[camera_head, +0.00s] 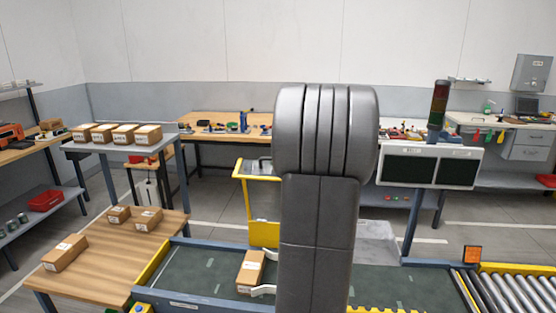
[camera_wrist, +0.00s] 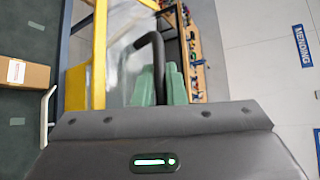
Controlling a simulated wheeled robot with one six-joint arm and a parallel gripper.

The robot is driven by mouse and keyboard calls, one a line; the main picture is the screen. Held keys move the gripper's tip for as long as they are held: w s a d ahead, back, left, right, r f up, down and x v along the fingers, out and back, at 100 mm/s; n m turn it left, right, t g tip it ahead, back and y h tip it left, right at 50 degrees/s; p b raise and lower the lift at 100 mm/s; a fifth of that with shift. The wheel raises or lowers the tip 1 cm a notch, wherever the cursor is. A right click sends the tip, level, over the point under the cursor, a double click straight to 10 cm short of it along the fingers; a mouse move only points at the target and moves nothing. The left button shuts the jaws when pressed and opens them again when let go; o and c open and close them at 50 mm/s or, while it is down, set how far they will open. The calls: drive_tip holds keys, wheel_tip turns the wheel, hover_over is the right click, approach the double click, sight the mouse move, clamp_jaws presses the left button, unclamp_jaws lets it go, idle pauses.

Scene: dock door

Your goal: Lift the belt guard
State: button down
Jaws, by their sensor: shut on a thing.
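The belt guard (camera_wrist: 99,55) has a yellow edge, a clear panel and a black curved handle (camera_wrist: 156,48). In the wrist view my gripper (camera_wrist: 160,85) is shut on this handle, with a green finger on each side of it. In the head view a yellow frame of the guard (camera_head: 257,178) shows left of my arm, at the far side of the conveyor. My arm hides my gripper and part of the guard there, and how far the guard is raised is hard to tell.
A cardboard box (camera_head: 251,267) lies on the dark conveyor belt (camera_head: 200,269), beside white curved arms. It also shows in the wrist view (camera_wrist: 22,73). A wooden table (camera_head: 105,262) with several boxes stands left. A signal tower (camera_head: 438,105) and rollers (camera_head: 515,290) are at right.

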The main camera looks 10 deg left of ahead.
drive_tip(key=shift+f, duration=0.1)
drive_tip(key=c, duration=1.8)
unclamp_jaws()
drive_tip(key=shift+o, duration=0.2)
drive_tip(key=b+v, duration=0.3)
drive_tip(key=v, duration=1)
drive_tip(key=shift+s+d+r, duration=0.2)
drive_tip(key=shift+d, duration=0.1)
